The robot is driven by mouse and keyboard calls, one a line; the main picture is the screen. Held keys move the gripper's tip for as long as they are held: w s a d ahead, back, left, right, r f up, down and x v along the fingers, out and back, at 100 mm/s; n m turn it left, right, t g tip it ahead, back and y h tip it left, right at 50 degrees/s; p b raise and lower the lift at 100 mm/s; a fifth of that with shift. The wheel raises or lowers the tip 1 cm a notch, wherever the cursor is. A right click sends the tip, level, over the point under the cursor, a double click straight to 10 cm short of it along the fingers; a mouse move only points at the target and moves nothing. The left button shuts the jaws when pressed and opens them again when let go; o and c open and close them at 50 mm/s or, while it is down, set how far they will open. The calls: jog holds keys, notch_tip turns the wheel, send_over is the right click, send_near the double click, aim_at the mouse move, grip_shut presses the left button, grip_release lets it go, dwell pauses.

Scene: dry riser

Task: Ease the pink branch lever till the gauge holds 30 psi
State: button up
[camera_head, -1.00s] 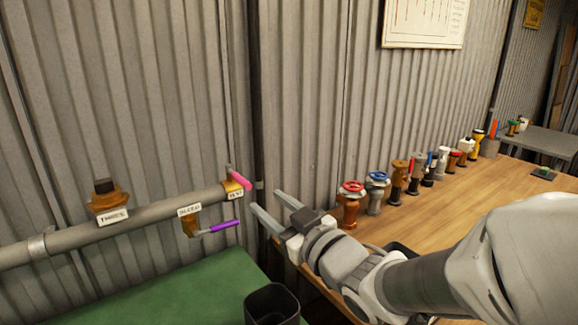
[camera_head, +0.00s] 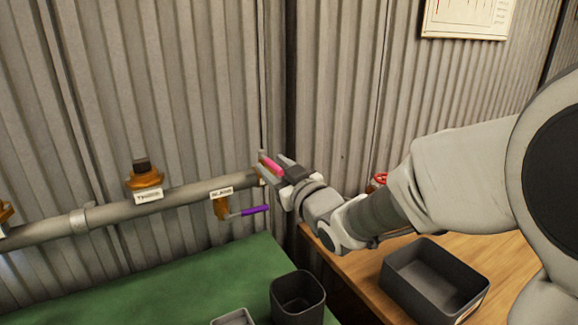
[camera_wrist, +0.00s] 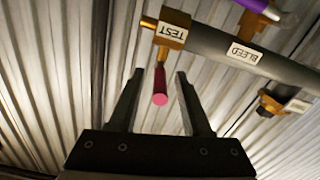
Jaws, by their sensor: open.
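The pink lever (camera_head: 271,166) sits at the right end of the grey pipe (camera_head: 110,214). In the wrist view the pink lever (camera_wrist: 160,88) hangs from a brass valve labelled TEST (camera_wrist: 172,28) and points toward my gripper. My gripper (camera_head: 270,168) is open at the pipe's end. In the wrist view its two fingers (camera_wrist: 160,75) stand on either side of the lever, with visible gaps. A purple lever (camera_head: 255,210) is on the BLEED valve (camera_head: 221,207) to the left. I see no gauge in these frames.
An orange fitting with a dark top (camera_head: 144,174) stands on the pipe further left. Below are a green surface (camera_head: 170,285), a dark bin (camera_head: 298,297) and a grey tray (camera_head: 434,280) on the wooden bench (camera_head: 345,265). Corrugated wall is close behind the pipe.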

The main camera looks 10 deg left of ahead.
grip_shut()
dwell(1.3)
